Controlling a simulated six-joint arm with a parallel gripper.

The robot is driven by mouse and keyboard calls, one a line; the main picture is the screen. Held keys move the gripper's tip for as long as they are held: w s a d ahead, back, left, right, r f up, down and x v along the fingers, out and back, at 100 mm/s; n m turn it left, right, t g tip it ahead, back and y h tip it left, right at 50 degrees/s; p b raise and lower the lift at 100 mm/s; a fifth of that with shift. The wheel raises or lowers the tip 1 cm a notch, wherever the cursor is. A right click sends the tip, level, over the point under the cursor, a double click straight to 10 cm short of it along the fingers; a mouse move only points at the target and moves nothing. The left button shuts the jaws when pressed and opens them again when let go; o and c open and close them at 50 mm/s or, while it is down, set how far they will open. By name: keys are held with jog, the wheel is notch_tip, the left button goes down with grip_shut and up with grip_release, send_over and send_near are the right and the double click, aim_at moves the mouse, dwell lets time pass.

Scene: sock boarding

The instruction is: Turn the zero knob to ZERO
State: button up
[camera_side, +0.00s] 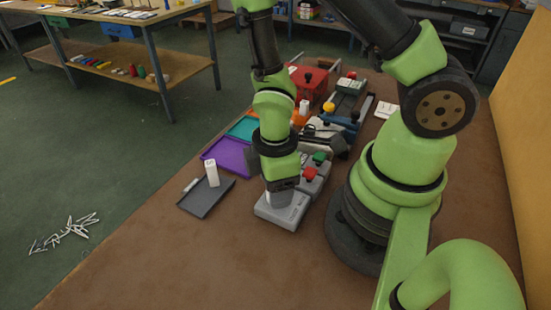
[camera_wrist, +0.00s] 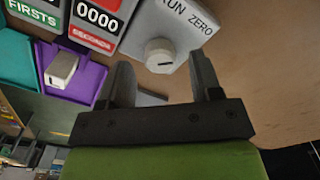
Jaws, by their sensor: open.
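The zero knob (camera_wrist: 158,57) is a round, pale grey knob with a short dark mark on its face. It sits on a grey box with the printed words RUN and ZERO beside it. I cannot tell exactly which word the mark points at. The box (camera_side: 289,214) stands on the brown bench in the side view, where the knob is mostly hidden by my arm. My gripper (camera_wrist: 163,78) is open, with one finger on each side of the knob in the wrist picture; contact cannot be seen. In the side view my gripper (camera_side: 281,190) points down over the box.
Counter units with a red SECONDS label (camera_wrist: 91,38) and a green FIRSTS label (camera_wrist: 30,12) stand beside the box. Bare bench lies in front.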

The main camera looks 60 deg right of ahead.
notch_tip(320, 180, up, 8)
jog(key=shift+r, duration=0.25)
dwell(0.5)
jog(key=s+r+m+t+y, duration=0.1)
jog(key=s+r+m+t, duration=0.1)
jog(key=r+m, duration=0.4)
jog(key=s+r+m+t+y, duration=0.1)
jog(key=r+m+t, duration=0.4)
jog(key=r, duration=0.7)
jog(key=shift+s+d+r+m, duration=0.15)
jog(key=shift+s+d+m, duration=0.3)
jog(key=shift+m, duration=0.55)
